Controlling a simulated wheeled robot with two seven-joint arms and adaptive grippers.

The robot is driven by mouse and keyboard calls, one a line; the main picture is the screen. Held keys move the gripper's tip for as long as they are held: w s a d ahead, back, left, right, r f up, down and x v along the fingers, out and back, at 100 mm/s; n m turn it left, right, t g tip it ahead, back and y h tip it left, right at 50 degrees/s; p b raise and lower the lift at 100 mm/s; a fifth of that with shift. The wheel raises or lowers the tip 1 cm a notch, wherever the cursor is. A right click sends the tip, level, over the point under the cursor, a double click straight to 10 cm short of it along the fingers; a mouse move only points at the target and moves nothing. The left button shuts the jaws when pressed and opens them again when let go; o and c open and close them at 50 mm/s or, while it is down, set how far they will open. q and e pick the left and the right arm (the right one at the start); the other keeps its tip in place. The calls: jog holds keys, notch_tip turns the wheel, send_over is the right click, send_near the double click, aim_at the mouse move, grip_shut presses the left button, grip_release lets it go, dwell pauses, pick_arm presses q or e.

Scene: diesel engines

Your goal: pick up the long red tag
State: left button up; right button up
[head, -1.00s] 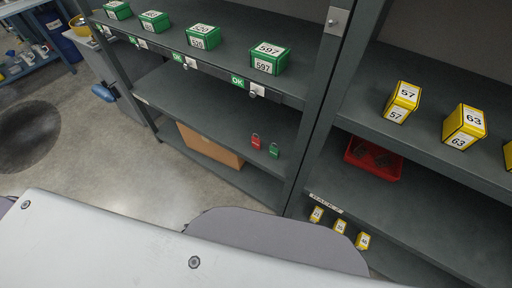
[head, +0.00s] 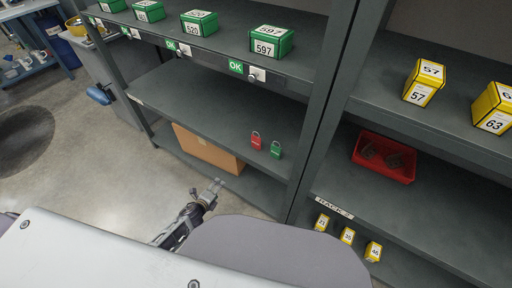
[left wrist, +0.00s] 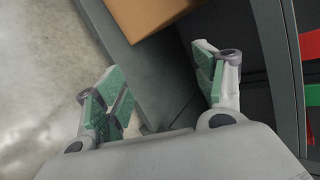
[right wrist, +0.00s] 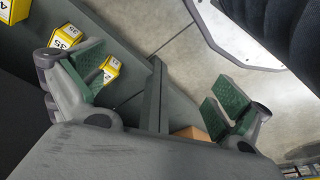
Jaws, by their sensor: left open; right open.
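The red tag (head: 256,142), a small red body with a thin loop on top, stands on the middle shelf of the left rack in the head view. A similar green tag (head: 276,151) stands just right of it. My left gripper (head: 217,186) is open and empty, lower than the red tag and to its left, in front of the rack. In the left wrist view its fingers (left wrist: 160,85) are apart, with parts of a red thing (left wrist: 311,45) and a green thing (left wrist: 312,95) at the right edge. My right gripper (right wrist: 155,90) is open and empty in its wrist view.
A cardboard box (head: 207,150) sits on the bottom shelf below the tags. Green boxes (head: 271,41) line the shelf above. A red bin (head: 384,158) and small yellow boxes (head: 347,236) are on the right rack. A rack post (head: 322,110) stands right of the tags.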

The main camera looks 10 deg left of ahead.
pick_arm(q)
jog(key=w+d+r+m+t+h+b, duration=0.2)
jog(key=w+d+r+m+b, duration=0.1)
jog(key=d+r+m+b, duration=0.2)
jog(key=w+d+r+m+t+h+b, duration=0.3)
jog(key=w+d+r+m+b, duration=0.1)
jog(key=r+m+b, duration=0.6)
jog(key=shift+w+d+r+m+t+h+b, duration=0.15)
jog(key=shift+d+r+m+t+h+b, duration=0.25)
jog(key=shift+r+m, duration=0.85)
pick_arm(e)
notch_tip(320, 180, up, 11)
jog(key=w+a+t, duration=0.1)
jog(key=w+a, duration=0.1)
jog(key=shift+y, duration=0.4)
pick_arm(q)
jog(key=shift+w+d, duration=0.1)
send_near(255, 140)
jog(key=shift+w, duration=0.75)
jog(key=shift+d+p+x, duration=0.2)
jog(key=shift+p+x, duration=0.35)
jog(key=shift+x, duration=0.7)
jog(key=shift+w+d+f, duration=0.1)
jog(key=shift+w+d, duration=0.15)
jog(key=shift+w, duration=0.3)
pick_arm(e)
jog(key=shift+d+f, duration=0.1)
jog(key=shift+f, duration=0.6)
